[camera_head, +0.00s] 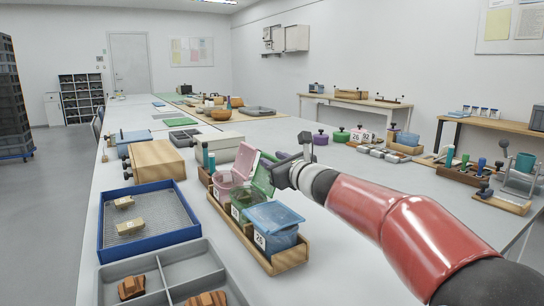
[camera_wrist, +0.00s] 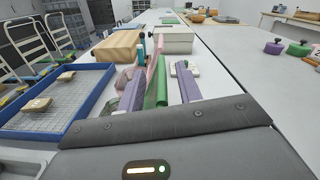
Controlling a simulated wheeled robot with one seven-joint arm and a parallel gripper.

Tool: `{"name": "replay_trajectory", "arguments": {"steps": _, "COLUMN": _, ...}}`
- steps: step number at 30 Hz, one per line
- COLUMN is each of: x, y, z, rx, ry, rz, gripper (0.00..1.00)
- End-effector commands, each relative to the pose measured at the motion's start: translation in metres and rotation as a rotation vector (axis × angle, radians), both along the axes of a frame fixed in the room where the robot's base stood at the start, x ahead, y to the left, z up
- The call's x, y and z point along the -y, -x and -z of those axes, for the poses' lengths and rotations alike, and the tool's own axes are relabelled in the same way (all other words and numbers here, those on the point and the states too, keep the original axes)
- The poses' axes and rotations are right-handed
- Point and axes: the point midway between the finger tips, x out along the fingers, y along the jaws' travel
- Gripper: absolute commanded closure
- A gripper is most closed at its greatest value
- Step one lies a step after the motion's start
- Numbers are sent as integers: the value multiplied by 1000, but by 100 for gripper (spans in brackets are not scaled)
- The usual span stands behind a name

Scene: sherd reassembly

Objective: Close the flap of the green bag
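The green bag (camera_head: 242,200) stands in the middle of a wooden holder (camera_head: 290,259), with its translucent green flap (camera_head: 263,180) raised. A pink bag (camera_head: 226,184) with a raised pink flap (camera_head: 246,160) stands behind it. A blue bag (camera_head: 278,238) with its flap down stands in front. My gripper (camera_head: 270,157) is at the top of the green flap. In the wrist view its two purple fingers (camera_wrist: 160,92) are apart, with the green flap (camera_wrist: 162,84) between them, seen nearly edge-on. I cannot tell whether either finger touches it. The green bag's body is hidden there.
A blue mesh tray (camera_head: 150,248) with sherds lies left of the holder, and a grey divided tray (camera_head: 207,257) lies in front. A wooden box (camera_head: 157,162) stands behind. Dark-knobbed weights (camera_head: 320,138) stand right. Table right of the holder is partly clear.

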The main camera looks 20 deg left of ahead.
Motion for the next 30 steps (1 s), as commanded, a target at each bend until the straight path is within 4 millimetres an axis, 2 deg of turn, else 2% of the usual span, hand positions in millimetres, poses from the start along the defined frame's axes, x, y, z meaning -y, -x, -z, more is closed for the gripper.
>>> {"name": "replay_trajectory", "arguments": {"steps": 4, "x": -9, "y": -8, "z": 0, "rx": 0, "ry": 1, "rz": 0, "gripper": 65}}
{"name": "replay_trajectory", "arguments": {"steps": 12, "x": -11, "y": -9, "z": 0, "rx": 2, "ry": 1, "rz": 0, "gripper": 65}}
{"name": "replay_trajectory", "arguments": {"steps": 13, "x": -11, "y": -9, "z": 0, "rx": 2, "ry": 1, "rz": 0, "gripper": 66}}
{"name": "replay_trajectory", "arguments": {"steps": 21, "x": -10, "y": -9, "z": 0, "rx": 1, "ry": 2, "rz": 0, "gripper": 100}}
{"name": "replay_trajectory", "arguments": {"steps": 30, "x": -10, "y": -9, "z": 1, "rx": 1, "ry": 3, "rz": 1, "gripper": 100}}
